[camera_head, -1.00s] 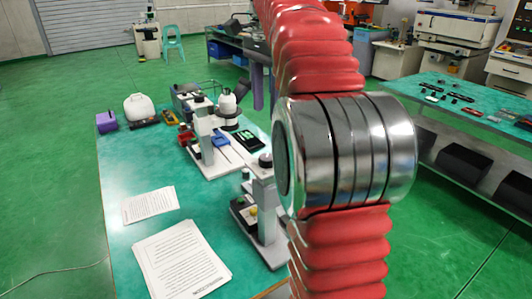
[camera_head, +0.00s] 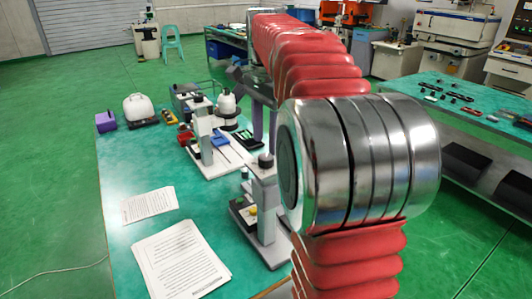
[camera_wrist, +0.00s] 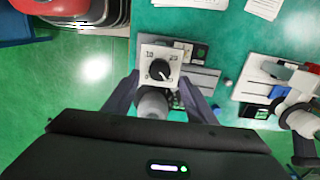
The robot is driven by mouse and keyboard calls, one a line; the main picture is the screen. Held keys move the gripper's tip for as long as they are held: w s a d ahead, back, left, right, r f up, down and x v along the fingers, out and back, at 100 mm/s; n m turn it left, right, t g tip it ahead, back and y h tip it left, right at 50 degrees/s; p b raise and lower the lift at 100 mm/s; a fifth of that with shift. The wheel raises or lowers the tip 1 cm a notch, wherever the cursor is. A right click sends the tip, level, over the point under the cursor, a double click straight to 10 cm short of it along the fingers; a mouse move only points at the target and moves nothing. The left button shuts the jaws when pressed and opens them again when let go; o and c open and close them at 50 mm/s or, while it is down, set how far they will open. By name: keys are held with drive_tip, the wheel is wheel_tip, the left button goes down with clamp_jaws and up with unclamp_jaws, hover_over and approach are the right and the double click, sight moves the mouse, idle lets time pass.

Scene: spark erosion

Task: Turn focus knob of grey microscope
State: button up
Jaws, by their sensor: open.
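The grey microscope (camera_head: 265,205) stands upright at the near right edge of the green table, with a black knob (camera_head: 265,161) on top of its column. In the wrist view I look down on a black knob with a white pointer (camera_wrist: 160,70), on a pale square plate with dark markings. A grey cylinder (camera_wrist: 152,103) shows just below it. My gripper (camera_wrist: 160,84) is open and empty, with one dark finger on each side of the plate and cylinder. I cannot tell its height above the knob. In the head view my arm hides part of the area behind the microscope.
A white microscope (camera_head: 203,128) stands farther back, beside a black device with a green screen (camera_head: 245,139). Printed sheets (camera_head: 180,262) lie on the table left of the grey microscope. A purple box (camera_head: 106,122) and a white container (camera_head: 139,107) stand at the far left.

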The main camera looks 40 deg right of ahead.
sight(266, 157)
drive_tip(key=shift+f, duration=2.55)
drive_tip(key=shift+c, duration=0.2)
drive_tip(key=c, duration=1)
